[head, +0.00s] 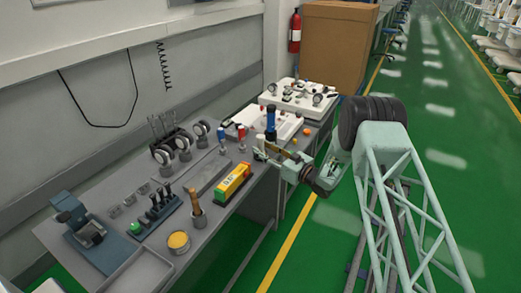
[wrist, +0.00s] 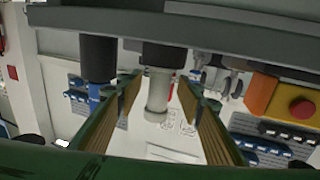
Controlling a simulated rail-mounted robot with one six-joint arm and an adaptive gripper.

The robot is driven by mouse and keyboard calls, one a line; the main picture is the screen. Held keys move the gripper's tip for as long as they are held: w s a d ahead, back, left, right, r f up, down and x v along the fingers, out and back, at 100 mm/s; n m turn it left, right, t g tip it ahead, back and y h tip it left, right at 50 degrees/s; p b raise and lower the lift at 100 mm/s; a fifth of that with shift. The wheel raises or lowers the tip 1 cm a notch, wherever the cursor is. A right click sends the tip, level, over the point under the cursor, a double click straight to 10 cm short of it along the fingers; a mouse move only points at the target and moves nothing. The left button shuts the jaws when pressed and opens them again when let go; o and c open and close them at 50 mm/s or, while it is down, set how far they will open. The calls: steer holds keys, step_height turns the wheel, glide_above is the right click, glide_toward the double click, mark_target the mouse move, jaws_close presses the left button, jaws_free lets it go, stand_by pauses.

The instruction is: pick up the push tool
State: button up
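My gripper (head: 264,151) is over the back end of the bench, with its fingers pointing left in the head view. In the wrist view my gripper (wrist: 158,88) is open, with tan pads on both fingers. A pale grey cylinder with a dark upper part (wrist: 157,98) shows between the fingers, with gaps at both sides. I cannot tell for sure that this is the push tool, or how deep it lies. A blue cylinder with a black top (head: 271,120) stands upright just behind my gripper in the head view.
A dark cylinder (wrist: 98,58) shows beside the left finger. An orange block with a red button (wrist: 301,107) is at right. The bench holds a yellow-green box (head: 232,182), red-topped tools (head: 241,132), a yellow cup (head: 178,241) and round gauges (head: 183,143). A white tray (head: 285,127) lies behind.

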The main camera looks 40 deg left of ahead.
mark_target(263, 142)
steer(key=shift+w+a, duration=0.1)
steer(key=shift+a, duration=0.7)
steer(key=shift+c, duration=0.4)
steer(key=c, duration=0.9)
steer(key=shift+r, duration=0.15)
steer(key=shift+c, duration=0.2)
steer(key=shift+r, duration=0.4)
step_height(263, 142, up, 3)
steer(key=shift+f+p, duration=0.15)
steer(key=shift+p, duration=0.3)
steer(key=s+d+r+p, duration=0.1)
steer(key=s+d+p, duration=0.1)
steer(key=d, duration=1.3)
steer(key=shift+s+d, duration=0.15)
steer(key=shift+d, duration=0.25)
steer(key=shift+r, duration=0.15)
